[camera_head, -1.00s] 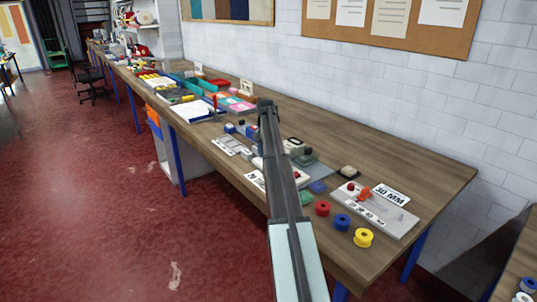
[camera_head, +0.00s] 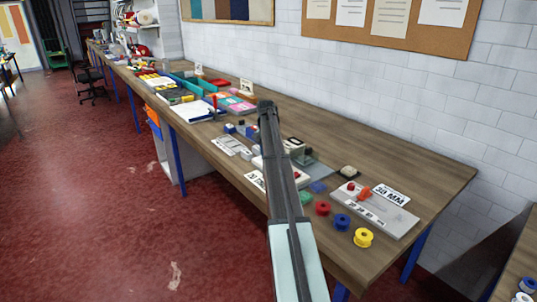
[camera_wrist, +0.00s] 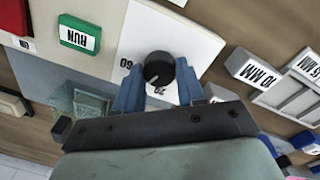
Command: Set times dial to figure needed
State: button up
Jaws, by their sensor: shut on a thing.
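The times dial (camera_wrist: 158,69) is a round dark knob with a pale pointer mark, set on a white panel (camera_wrist: 205,38) in the wrist view. The printed figures 60 and 20 show upside down beside it; other figures are hidden or out of view. My gripper (camera_wrist: 159,82) has its blue fingers on either side of the dial, shut on it. The pointer mark slants towards the lower left in the wrist view; which figure it meets is too small to tell. In the head view my arm hides the dial.
A green RUN block (camera_wrist: 79,33) and a 10 MM label block (camera_wrist: 252,67) flank the panel. In the head view, a grey board with a 30 MM label (camera_head: 390,193) and red, blue and yellow spools (camera_head: 363,237) lie to the right. The bench's far right is clear.

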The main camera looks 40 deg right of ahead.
jog(key=shift+n, duration=0.3)
jog(key=n, duration=0.4)
jog(key=shift+n, duration=2)
jog(key=o, duration=1.1)
jog(key=shift+c, duration=0.2)
notch_tip(320, 180, up, 14)
jog(key=shift+a, duration=0.45)
